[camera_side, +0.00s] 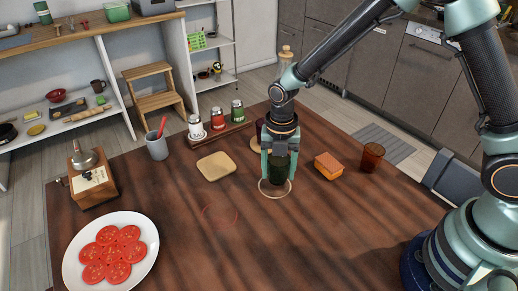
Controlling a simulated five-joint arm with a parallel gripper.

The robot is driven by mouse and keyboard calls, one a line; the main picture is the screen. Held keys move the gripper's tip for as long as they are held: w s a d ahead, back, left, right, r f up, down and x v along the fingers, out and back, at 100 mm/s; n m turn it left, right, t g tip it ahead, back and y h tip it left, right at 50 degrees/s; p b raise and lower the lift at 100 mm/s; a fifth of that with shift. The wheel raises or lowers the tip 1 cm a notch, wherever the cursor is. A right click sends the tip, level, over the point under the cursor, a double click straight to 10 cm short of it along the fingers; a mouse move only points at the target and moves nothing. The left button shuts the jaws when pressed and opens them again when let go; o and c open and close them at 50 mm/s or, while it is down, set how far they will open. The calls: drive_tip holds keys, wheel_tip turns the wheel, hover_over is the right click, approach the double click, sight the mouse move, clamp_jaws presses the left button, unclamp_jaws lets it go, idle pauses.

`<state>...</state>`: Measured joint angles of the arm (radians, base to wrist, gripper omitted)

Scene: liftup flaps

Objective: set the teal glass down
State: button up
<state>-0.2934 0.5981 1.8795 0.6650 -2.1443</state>
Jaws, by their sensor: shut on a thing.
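The teal glass (278,170) looks dark green and upright in the side view. My gripper (279,168) points straight down from above and is shut on it, with a finger on either side. The glass is over a pale ring (274,194) marked on the brown wooden table (180,220). I cannot tell whether its base touches the table. The fingers hide parts of its sides and rim.
An orange-topped sponge (328,166) and an amber glass (372,157) stand close on the right. A beige square board (216,166) lies to the left. A faint red ring (220,214) marks the table at front left. A plate of tomato slices (110,250) is at the left front.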

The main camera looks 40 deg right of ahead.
drive_tip(key=shift+f, duration=0.9)
drive_tip(key=shift+f, duration=0.2)
drive_tip(key=o, duration=1.4)
drive_tip(key=shift+o, duration=0.2)
wheel_tip(320, 180, up, 11)
drive_tip(key=s+d+r+m+t, duration=0.2)
drive_tip(key=s+d+r+m, duration=0.2)
drive_tip(key=m, duration=0.8)
drive_tip(key=s+d+r+m+t, duration=0.3)
drive_tip(key=s+d+r+m, duration=0.2)
drive_tip(key=m, duration=0.7)
wheel_tip(320, 180, up, 4)
drive_tip(key=shift+s+d+r+m, duration=0.25)
drive_tip(key=shift+d+m, duration=0.15)
drive_tip(key=shift+d, duration=0.6)
drive_tip(key=shift+o, duration=0.2)
drive_tip(key=m, duration=0.1)
drive_tip(key=s+d+m, duration=0.1)
drive_tip(key=m, duration=0.1)
drive_tip(key=shift+s+t, duration=0.1)
drive_tip(key=shift+t, duration=0.2)
